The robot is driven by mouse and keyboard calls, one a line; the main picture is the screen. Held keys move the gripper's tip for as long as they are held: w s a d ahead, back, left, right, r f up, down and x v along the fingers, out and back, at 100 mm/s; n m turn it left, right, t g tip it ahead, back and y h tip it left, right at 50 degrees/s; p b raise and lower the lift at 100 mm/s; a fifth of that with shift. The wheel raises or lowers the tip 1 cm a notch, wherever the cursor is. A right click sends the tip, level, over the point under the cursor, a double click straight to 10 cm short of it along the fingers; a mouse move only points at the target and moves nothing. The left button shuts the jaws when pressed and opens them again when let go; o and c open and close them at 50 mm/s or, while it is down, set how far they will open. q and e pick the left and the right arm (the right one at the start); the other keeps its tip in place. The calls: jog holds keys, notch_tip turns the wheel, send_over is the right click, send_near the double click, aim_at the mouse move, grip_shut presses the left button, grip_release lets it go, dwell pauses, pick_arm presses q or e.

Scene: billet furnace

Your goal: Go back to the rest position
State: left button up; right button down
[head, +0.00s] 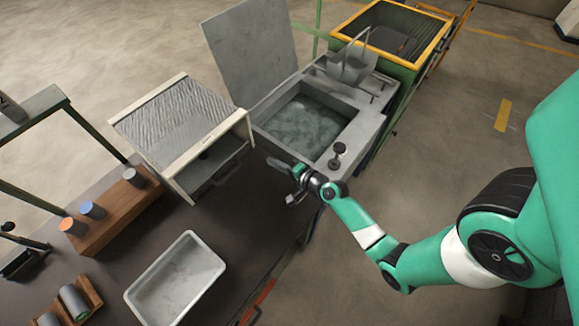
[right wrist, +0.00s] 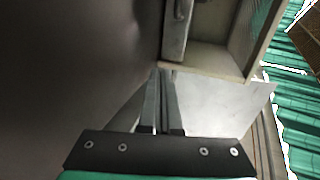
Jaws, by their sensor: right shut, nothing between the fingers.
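My right gripper (head: 274,163) is at the right end of the dark workbench, between the furnace box and the water tank. It also shows in the right wrist view (right wrist: 163,75), where its two fingers are together with nothing held. The fingers point toward the pale furnace box (head: 178,118), which also shows in the right wrist view (right wrist: 215,55), and look apart from it. My left gripper is in neither view.
A water tank (head: 358,136) with a black knob (head: 339,149) stands close to my right wrist. A white tray (head: 139,296) and a wooden rack (head: 118,212) with several cylinders are on the workbench (head: 232,205). A yellow-rimmed bin (head: 441,36) stands behind.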

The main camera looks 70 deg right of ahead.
jog(key=v, duration=0.5)
jog(key=shift+w, duration=0.15)
